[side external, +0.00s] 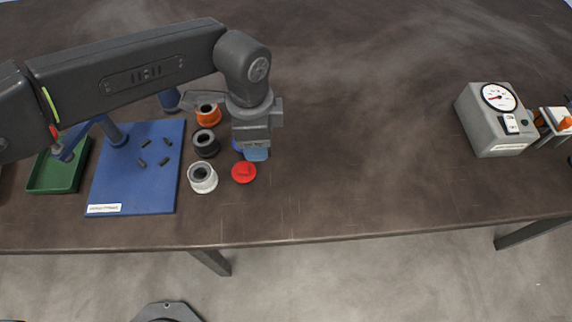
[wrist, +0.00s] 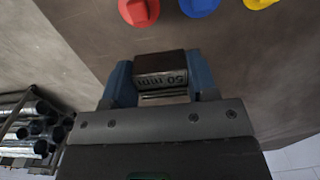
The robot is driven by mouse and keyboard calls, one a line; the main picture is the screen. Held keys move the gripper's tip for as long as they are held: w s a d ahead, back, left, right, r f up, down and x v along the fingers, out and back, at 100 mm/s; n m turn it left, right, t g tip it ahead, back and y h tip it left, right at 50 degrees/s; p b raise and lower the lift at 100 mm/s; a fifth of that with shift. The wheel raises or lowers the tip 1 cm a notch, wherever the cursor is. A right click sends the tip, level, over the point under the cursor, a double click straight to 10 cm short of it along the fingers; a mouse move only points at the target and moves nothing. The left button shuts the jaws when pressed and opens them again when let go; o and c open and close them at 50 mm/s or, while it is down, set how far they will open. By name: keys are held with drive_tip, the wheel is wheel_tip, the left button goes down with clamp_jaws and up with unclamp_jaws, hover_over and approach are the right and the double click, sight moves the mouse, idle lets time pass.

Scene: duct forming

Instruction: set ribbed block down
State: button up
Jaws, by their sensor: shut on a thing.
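The ribbed block (wrist: 160,63) is dark, with "50 mm" printed on its lighter face, which reads upside down in the wrist view. My gripper (wrist: 161,78) is shut on it, with one blue finger on each side. In the side external view my gripper (side external: 256,153) points down over the table, just right of the row of spools. The block cannot be made out there. Whether its underside touches the table is hidden.
A red round piece (side external: 243,172) lies close by; blue (wrist: 199,7) and yellow (wrist: 260,3) ones lie beyond the block. Spools (side external: 205,144), a blue board (side external: 135,185) and a green tray (side external: 55,187) stand left. A gauge box (side external: 493,125) stands far right; the table (side external: 370,140) between is clear.

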hover_over(285, 175)
wheel_tip(285, 175, down, 3)
drive_tip(key=shift+f, duration=2.15)
drive_tip(key=shift+f, duration=0.15)
drive_tip(key=o, duration=1.1)
drive_tip(key=shift+c, duration=0.2)
wheel_tip(285, 175, up, 12)
drive_tip(key=shift+r, duration=0.2)
